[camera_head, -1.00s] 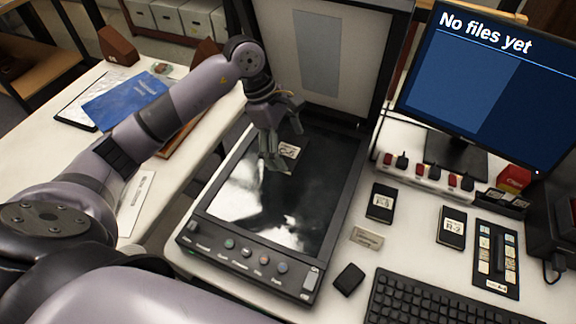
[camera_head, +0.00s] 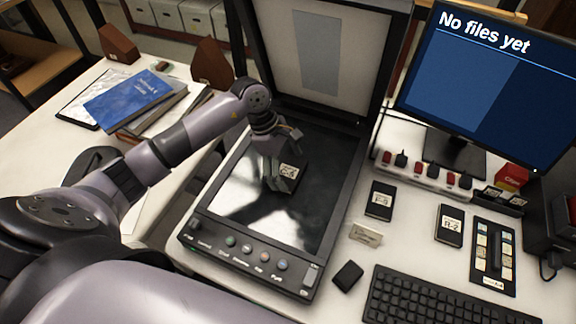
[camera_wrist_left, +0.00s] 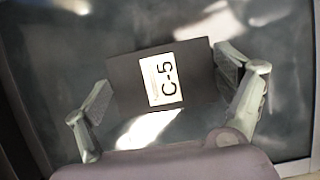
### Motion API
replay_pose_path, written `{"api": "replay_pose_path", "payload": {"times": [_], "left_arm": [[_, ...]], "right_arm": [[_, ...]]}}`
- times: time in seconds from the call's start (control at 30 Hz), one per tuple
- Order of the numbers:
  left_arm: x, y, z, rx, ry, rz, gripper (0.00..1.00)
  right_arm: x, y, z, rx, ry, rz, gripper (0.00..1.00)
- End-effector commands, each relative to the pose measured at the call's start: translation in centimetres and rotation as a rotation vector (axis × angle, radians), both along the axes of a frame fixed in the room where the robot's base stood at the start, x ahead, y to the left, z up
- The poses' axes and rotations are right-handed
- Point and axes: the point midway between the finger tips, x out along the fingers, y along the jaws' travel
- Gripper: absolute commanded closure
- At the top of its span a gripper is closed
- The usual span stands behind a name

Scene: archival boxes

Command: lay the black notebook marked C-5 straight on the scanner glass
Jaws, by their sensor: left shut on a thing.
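The black notebook marked C-5 (camera_wrist_left: 125,82) is between the fingers of my left gripper (camera_wrist_left: 170,92) in the left wrist view, its label facing the camera. In the head view the notebook (camera_head: 289,183) is over the far-middle part of the scanner glass (camera_head: 240,200), with my left gripper (camera_head: 276,178) shut on it. It sits tilted relative to the glass edge in the wrist view. I cannot tell whether it touches the glass. The scanner lid (camera_head: 345,90) stands open behind. My right gripper is not in view.
Notebooks F-3 (camera_head: 380,201) and R-2 (camera_head: 450,226) lie on the desk right of the scanner. A keyboard (camera_head: 440,300), a small black block (camera_head: 347,274) and a monitor (camera_head: 490,90) are nearby. A blue book (camera_head: 128,101) lies on the left table.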

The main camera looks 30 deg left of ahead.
Motion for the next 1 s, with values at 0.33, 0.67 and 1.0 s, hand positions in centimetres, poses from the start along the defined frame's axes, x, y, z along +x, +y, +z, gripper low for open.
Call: {"api": "replay_pose_path", "payload": {"times": [0.33, 0.67, 1.0], "left_arm": [[0.0, 0.0, -0.1, 0.0, 0.0, 0.0, 0.0], [0.1, 0.3, 0.6, 0.001, -0.003, 0.001, 0.0], [0.0, 3.0, 7.0, 0.003, -0.006, 0.001, 0.0]], "right_arm": [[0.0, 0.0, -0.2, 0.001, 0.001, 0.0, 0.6], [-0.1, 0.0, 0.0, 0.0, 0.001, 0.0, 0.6], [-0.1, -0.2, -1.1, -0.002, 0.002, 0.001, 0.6]]}}
